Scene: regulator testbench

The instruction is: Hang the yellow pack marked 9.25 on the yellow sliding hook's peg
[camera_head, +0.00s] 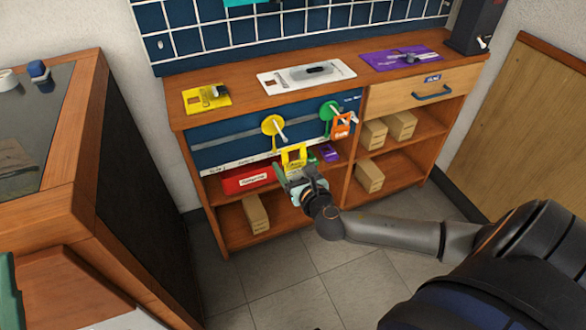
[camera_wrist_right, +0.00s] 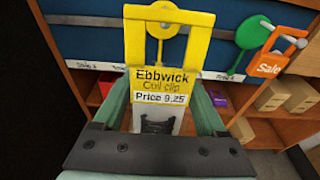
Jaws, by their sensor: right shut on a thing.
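The yellow pack (camera_head: 294,155) is upright in the jaws of my right gripper (camera_head: 294,176), in front of the shelf unit. The right wrist view shows the same pack (camera_wrist_right: 160,92), reading "Ebbwick Coil clip Price 9.25", with an open window in its top. My right gripper (camera_wrist_right: 168,112) is shut on its lower part. The yellow sliding hook (camera_head: 270,126) is on the rail, and its pale peg (camera_head: 280,133) sticks out above and left of the pack. In the wrist view, the hook's yellow disc (camera_wrist_right: 162,22) shows through the window. Pack and peg look apart.
To the right, a green sliding hook (camera_head: 327,112) has an orange "Sale" pack (camera_head: 342,126) at its peg. Below are a red box (camera_head: 246,179), a purple pack (camera_head: 328,153) and cardboard boxes (camera_head: 370,175). A dark-sided cabinet (camera_head: 140,160) stands left.

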